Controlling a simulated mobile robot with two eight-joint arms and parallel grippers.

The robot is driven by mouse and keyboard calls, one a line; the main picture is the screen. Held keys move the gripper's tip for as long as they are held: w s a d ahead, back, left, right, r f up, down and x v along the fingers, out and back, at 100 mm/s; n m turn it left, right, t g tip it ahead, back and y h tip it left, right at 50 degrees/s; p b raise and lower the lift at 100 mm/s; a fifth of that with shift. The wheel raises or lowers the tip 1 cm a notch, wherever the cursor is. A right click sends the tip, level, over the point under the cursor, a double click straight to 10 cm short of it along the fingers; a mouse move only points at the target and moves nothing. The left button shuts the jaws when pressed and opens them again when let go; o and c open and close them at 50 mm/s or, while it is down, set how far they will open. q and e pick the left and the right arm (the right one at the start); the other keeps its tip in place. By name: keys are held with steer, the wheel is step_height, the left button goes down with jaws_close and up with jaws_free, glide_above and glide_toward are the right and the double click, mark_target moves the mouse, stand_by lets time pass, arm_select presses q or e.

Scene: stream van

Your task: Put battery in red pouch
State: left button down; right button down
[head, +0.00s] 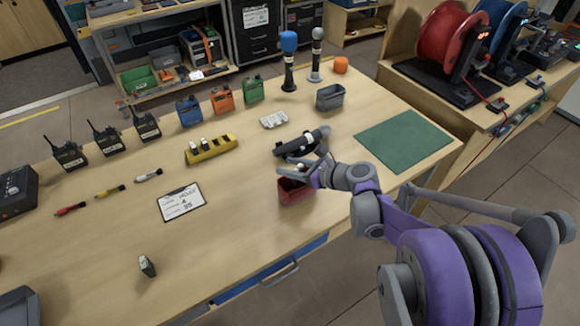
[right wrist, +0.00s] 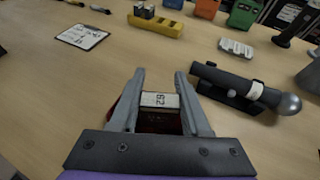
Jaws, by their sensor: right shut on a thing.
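My right gripper (head: 308,175) is shut on a battery (right wrist: 160,100), a small block with a pale, numbered face that shows between the fingers in the right wrist view. In the head view the gripper mostly hides it. The red pouch (head: 296,192) is a small open bin on the table, directly under the gripper. Part of its dark red inside shows below the battery in the right wrist view (right wrist: 158,123). I cannot tell whether the battery is above the rim or partly inside. Another small dark block, possibly a battery (head: 147,265), stands alone at the front left. My left gripper is out of view.
A microphone in a cradle (right wrist: 240,87) lies close beyond the gripper. A yellow charger (head: 211,149) holding small blocks, a clipboard (head: 181,202), a grey bin (head: 329,97) and several radios stand around. A green mat (head: 408,140) lies at right. The front middle table is clear.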

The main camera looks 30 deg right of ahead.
steer(key=shift+f+b, duration=0.55)
steer(key=shift+f, duration=0.05)
steer(key=shift+c, duration=1.8)
jaws_free()
steer(key=shift+r, duration=0.1)
